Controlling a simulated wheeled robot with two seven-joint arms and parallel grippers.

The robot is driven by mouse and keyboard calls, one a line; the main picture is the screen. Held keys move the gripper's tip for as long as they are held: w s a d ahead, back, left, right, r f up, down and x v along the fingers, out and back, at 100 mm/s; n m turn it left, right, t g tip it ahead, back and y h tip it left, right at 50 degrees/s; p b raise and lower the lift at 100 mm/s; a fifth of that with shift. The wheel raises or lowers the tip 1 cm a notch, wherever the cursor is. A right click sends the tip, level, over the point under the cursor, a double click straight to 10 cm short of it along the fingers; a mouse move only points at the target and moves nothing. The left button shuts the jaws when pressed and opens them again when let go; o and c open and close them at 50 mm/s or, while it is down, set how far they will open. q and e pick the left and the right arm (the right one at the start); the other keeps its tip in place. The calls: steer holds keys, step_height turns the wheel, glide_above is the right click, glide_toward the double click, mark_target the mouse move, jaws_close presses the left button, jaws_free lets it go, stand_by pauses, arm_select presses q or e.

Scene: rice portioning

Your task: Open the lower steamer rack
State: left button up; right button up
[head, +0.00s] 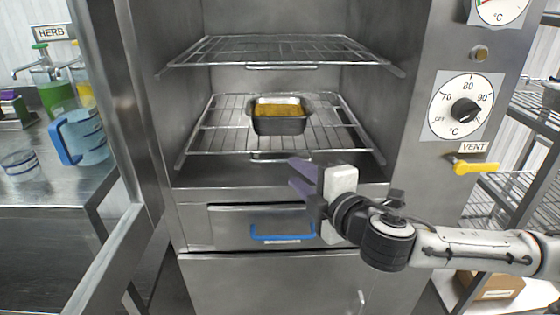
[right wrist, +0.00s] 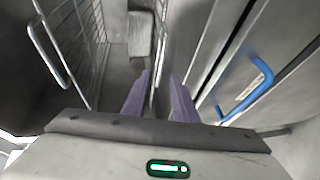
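The lower steamer rack (head: 218,138) is a wire shelf inside the open steamer cabinet, with a small wire handle (head: 268,157) at its front edge. A metal pan (head: 280,124) with yellow-brown food sits on it. My right gripper (head: 301,178) has purple fingers and is in front of the cabinet, just below and right of that handle. A wire rack with a handle (right wrist: 48,60) shows left of the fingers there. My left gripper is not in view.
An upper wire rack (head: 280,48) is above. A drawer with a blue handle (head: 283,236) is below the cabinet opening; the blue handle also shows in the right wrist view (right wrist: 262,76). The open door (head: 118,100) stands at left. A yellow vent lever (head: 474,167) is at right.

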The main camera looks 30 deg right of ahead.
mark_target(280, 161)
steer(key=x, duration=0.9)
steer(key=shift+w+f, duration=0.1)
steer(key=shift+w, duration=0.2)
jaws_close()
stand_by(1.0)
